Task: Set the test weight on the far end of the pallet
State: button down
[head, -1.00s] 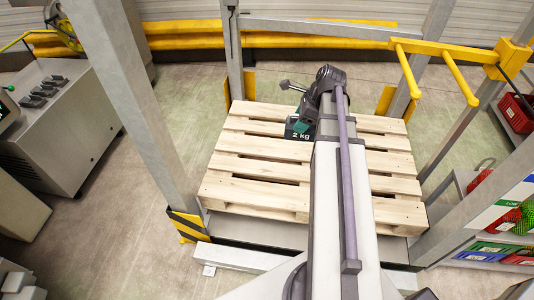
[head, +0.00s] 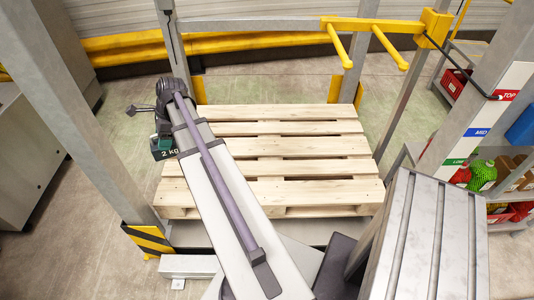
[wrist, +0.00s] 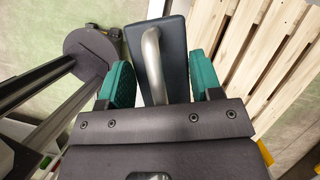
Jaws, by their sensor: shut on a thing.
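The test weight (head: 164,153), a dark block marked "2 kg", hangs from my gripper (head: 162,132) at the left edge of the pallet in the head view. In the wrist view its grey metal handle (wrist: 153,65) stands between the green finger pads of my gripper (wrist: 162,82), which is shut on the weight. The wooden pallet (head: 290,144) is bare apart from my arm crossing above its left side. It shows at the right in the wrist view (wrist: 262,55), beside the weight. The weight's underside and its height above the pallet or floor are hidden.
Grey posts (head: 85,130) flank the pallet, one with a yellow-black striped foot (head: 148,241). A yellow pronged bar (head: 385,25) juts out at the back right. A slatted grey surface (head: 425,235) and shelves with bins stand at the right. Floor is open behind the pallet.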

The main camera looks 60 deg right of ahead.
jog(key=w+d+f+m+b, duration=0.1)
jog(key=w+d+f+b, duration=0.3)
jog(key=f+b, duration=0.8)
jog(key=w+d+f+m+b, duration=0.2)
jog(key=w+d+f+b, duration=0.3)
jog(key=f+b, duration=0.7)
jog(key=w+d+f+m+t+h+b, duration=0.1)
jog(key=w+d+f+b, duration=0.4)
jog(key=f+b, duration=0.7)
notch_tip(320, 180, down, 3)
jog(key=shift+f, duration=0.1)
notch_tip(320, 180, down, 10)
jog(key=b, duration=1)
jog(key=shift+f+b, duration=0.1)
jog(key=shift+b, duration=0.2)
jog(key=shift+r, duration=0.2)
jog(key=c, duration=0.8)
grip_release()
jog(key=shift+f, duration=0.2)
jog(key=o, duration=0.5)
jog(key=shift+r, duration=0.1)
